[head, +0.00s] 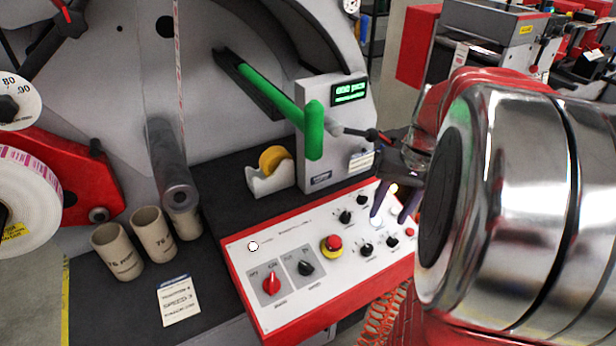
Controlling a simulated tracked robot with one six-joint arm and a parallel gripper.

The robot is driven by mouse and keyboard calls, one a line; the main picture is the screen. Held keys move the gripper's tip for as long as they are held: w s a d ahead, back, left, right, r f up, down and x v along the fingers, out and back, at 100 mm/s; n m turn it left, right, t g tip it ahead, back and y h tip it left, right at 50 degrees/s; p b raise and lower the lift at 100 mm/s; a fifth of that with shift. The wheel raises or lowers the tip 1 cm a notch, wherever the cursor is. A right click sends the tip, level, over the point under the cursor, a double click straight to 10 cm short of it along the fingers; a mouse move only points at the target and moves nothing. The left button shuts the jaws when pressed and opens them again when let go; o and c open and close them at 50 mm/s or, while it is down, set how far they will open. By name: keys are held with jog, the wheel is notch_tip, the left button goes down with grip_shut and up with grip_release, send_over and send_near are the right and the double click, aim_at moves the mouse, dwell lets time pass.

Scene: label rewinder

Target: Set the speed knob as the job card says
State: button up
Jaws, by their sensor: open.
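The control panel (250,262) is a white sloped face with a red rim. It carries several small black round knobs, among them an upper knob (345,216), a lower knob (366,249) and one beside my gripper (392,242). Their labels are too small to read, so I cannot tell which is the speed knob. A white card (180,302) with print lies on the dark ledge left of the panel; its text is not legible. My gripper (394,205) is open above the panel's right part, its dark fingers pointing down. It hides part of the panel there.
A red mushroom button (332,244), a red selector (271,284) and a black selector (305,267) share the panel. Cardboard cores (117,251) and a yellow tape dispenser (270,178) stand on the ledge. A green bar (313,130) and a display post (322,175) rise behind.

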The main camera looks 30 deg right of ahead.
aim_at(369, 248)
jog(key=shift+w+r, duration=0.15)
jog(key=shift+r, duration=0.15)
jog(key=shift+f, duration=0.15)
jog(key=f, duration=0.4)
jog(key=w+a+f, duration=0.1)
jog(key=f, duration=0.4)
jog(key=a+f, duration=0.1)
jog(key=f, duration=0.3)
jog(key=shift+w+f, duration=0.2)
jog(key=shift+w, duration=0.05)
jog(key=c, duration=0.9)
jog(key=shift+a, duration=0.3)
jog(key=shift+c, duration=0.6)
jog(key=shift+d, duration=0.3)
